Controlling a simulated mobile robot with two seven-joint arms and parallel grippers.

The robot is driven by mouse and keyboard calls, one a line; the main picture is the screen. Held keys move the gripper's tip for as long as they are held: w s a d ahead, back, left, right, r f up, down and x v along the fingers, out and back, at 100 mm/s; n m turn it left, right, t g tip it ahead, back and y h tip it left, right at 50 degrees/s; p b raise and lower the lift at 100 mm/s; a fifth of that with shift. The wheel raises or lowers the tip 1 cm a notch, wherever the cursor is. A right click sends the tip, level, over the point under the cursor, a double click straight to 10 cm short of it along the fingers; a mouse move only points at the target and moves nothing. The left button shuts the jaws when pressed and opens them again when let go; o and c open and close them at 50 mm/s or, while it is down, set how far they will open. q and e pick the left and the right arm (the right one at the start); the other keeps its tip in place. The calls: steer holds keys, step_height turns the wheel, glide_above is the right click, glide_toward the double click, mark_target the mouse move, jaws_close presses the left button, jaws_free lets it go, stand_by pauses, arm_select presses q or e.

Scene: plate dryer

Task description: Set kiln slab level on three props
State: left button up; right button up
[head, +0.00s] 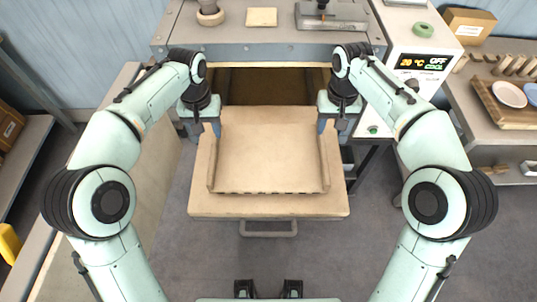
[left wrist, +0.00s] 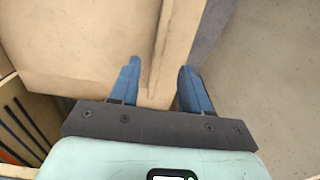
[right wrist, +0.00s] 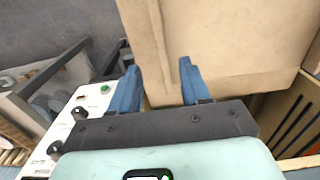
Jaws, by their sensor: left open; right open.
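The beige kiln slab (head: 268,150) lies inside the pulled-out drawer (head: 268,205), between its raised side walls. Whether it is level cannot be told from above. No props show; the space under the slab is hidden. My left gripper (head: 215,128) is open over the drawer's left side, near the slab's far left corner. In the left wrist view its blue fingers (left wrist: 160,68) stand apart at a beige edge. My right gripper (head: 325,126) is open at the far right corner. Its fingers (right wrist: 158,67) stand either side of a beige edge in the right wrist view. Contact cannot be told.
The dark kiln opening (head: 268,86) lies behind the drawer. The drawer handle (head: 268,230) faces me. A controller box (head: 420,62) reading 20 °C, OFF and COOL stands at the right. A side table holds a wooden tray (head: 490,104) with plates. Floor before the drawer is clear.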

mark_target(213, 148)
arm_select(q)
step_height(213, 148, down, 10)
steer(key=shift+r, duration=0.1)
arm_select(e)
step_height(213, 148, down, 10)
steer(key=shift+r, duration=0.1)
arm_select(q)
jaws_close()
arm_select(e)
jaws_close()
arm_select(q)
steer(key=shift+w+r, duration=0.1)
arm_select(e)
steer(key=shift+w+r, duration=0.1)
steer(key=shift+r, duration=0.05)
stand_by(0.6)
